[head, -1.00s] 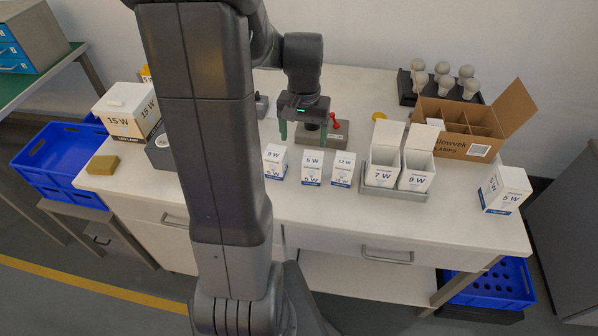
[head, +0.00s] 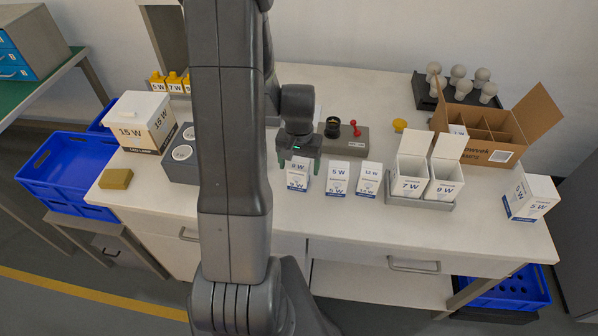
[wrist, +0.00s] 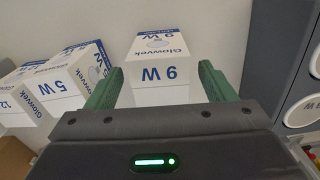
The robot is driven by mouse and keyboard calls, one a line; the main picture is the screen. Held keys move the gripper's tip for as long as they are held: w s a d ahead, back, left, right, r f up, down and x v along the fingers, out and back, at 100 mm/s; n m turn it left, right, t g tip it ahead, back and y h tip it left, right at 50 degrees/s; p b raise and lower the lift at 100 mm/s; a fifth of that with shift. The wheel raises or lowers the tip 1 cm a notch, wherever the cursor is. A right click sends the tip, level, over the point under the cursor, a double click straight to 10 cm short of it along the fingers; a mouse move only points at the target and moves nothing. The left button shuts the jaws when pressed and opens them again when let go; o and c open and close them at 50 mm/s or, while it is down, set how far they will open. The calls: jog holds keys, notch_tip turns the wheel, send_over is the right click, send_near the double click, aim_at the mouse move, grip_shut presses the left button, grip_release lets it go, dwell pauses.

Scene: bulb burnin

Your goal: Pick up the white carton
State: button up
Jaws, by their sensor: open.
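Several white cartons with blue print stand on the bench, so the task's words fit more than one. A small 9 W carton (head: 297,183) stands upright directly below my gripper (head: 300,168). In the wrist view, the 9 W carton (wrist: 160,48) lies between the two green fingers of my gripper (wrist: 161,76), with a gap on each side. My gripper is open and holds nothing. A 5 W carton (head: 338,180) and a 12 W carton (head: 369,180) stand just right of it, and both also show at the left of the wrist view.
Open 7 W (head: 407,187) and 9 W (head: 443,189) cartons sit in a grey tray farther right. Another 5 W carton (head: 531,198) is near the right end. A large 15 W box (head: 138,121) and a grey socket block (head: 180,165) are left. A test unit (head: 346,142) stands behind.

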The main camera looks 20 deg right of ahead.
jog(key=shift+f, duration=1)
jog(key=shift+c, duration=0.5)
jog(key=c, duration=1)
